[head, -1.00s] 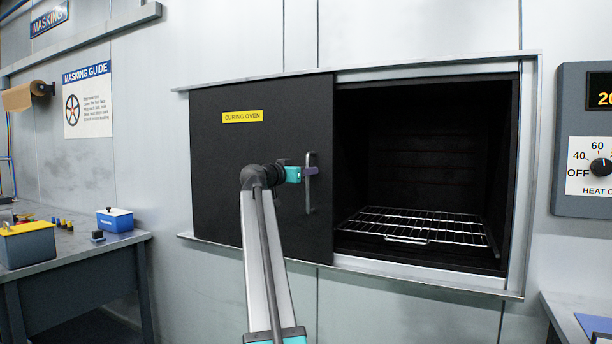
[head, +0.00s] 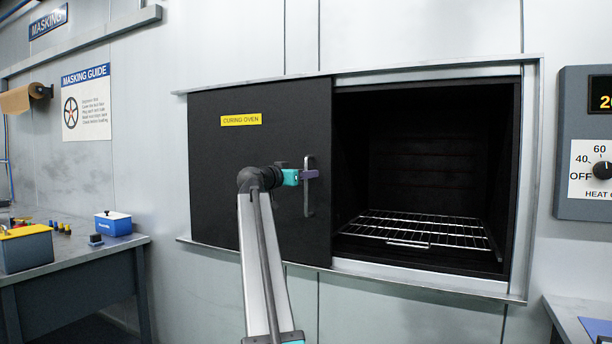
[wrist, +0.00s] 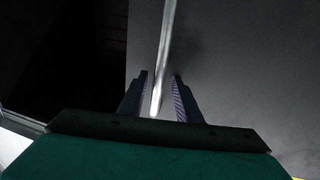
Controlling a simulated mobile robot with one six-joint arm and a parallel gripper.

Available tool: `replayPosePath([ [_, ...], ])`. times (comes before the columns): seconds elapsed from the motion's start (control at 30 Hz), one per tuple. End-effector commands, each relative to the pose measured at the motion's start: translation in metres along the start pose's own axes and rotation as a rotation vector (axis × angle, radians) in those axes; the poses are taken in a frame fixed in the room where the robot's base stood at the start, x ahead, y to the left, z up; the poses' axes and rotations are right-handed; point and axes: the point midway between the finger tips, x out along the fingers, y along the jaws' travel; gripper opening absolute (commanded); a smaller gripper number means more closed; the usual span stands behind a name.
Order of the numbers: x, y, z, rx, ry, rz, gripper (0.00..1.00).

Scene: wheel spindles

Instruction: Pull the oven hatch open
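The oven hatch (head: 225,175) is a black sliding panel with a yellow "CURING OVEN" label. It stands at the left, with the dark oven opening (head: 430,150) uncovered to its right. Its upright metal bar handle (head: 309,204) is near the panel's right edge. My gripper (head: 310,174) is at the handle's middle in the head view. In the wrist view my gripper (wrist: 160,78) has its fingers on either side of the handle (wrist: 165,45). A gap shows between bar and fingers, so it looks open around the handle, not clamped on it.
A wire rack (head: 420,230) lies inside the oven. Metal rails run above and below the hatch. A heat control panel (head: 575,140) is on the wall at right. A workbench (head: 75,258) with a blue box (head: 113,223) stands at left.

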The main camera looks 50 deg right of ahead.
Motion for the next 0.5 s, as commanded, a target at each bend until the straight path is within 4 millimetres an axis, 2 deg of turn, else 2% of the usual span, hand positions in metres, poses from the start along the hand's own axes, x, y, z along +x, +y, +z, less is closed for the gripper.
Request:
replayPosePath([
  [0.27,-0.018,-0.001,0.0,0.001,0.0,-0.003,0.31],
  [0.5,-0.053,0.0,0.0,0.001,0.001,-0.003,0.31],
])
